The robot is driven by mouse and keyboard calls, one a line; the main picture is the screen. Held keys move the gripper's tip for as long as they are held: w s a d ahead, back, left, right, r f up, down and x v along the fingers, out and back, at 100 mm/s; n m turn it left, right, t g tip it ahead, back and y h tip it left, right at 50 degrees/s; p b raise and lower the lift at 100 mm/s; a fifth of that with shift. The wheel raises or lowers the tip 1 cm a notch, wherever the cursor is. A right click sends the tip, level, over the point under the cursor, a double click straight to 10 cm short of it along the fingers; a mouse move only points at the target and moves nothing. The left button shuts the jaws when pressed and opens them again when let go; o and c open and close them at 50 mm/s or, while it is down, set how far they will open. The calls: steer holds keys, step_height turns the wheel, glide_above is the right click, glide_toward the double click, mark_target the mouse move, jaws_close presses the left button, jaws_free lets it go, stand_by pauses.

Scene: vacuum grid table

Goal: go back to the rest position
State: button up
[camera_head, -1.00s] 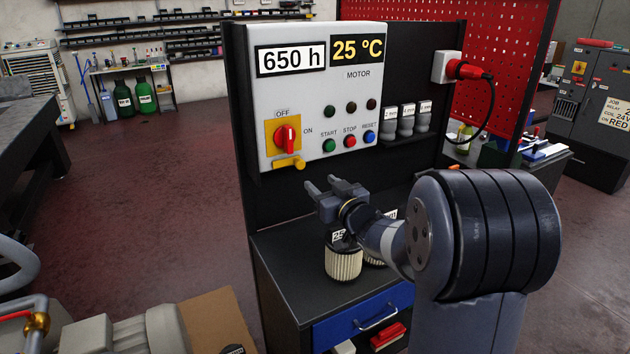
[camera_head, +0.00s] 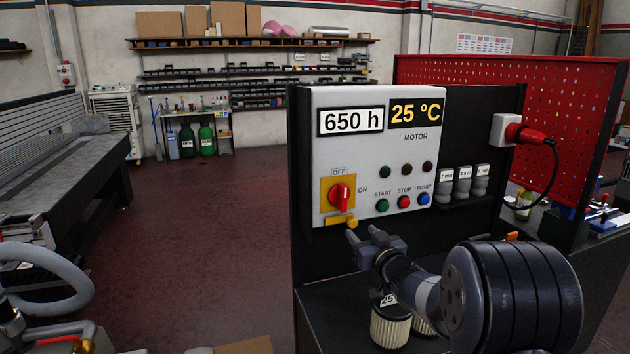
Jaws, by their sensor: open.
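My gripper (camera_head: 362,234) is in front of the lower part of the control panel (camera_head: 328,250), just below the panel's grey face. Its two fingers point up and to the left, apart, with nothing between them. The red rotary switch (camera_head: 341,196) on its yellow plate is just above the fingers, and a small yellow tab (camera_head: 342,222) sits under it. I cannot tell whether the fingertips touch anything. My arm hides the lower right of the bench.
A pleated filter (camera_head: 391,329) stands on the dark bench top (camera_head: 325,310) below my gripper, with another partly hidden beside it. A red plug (camera_head: 527,134) with a black cable is at the right. Open floor (camera_head: 225,220) lies to the left.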

mark_target(356, 224)
steer(key=x, duration=0.4)
steer(key=shift+p, duration=0.3)
steer(key=shift+d, duration=0.2)
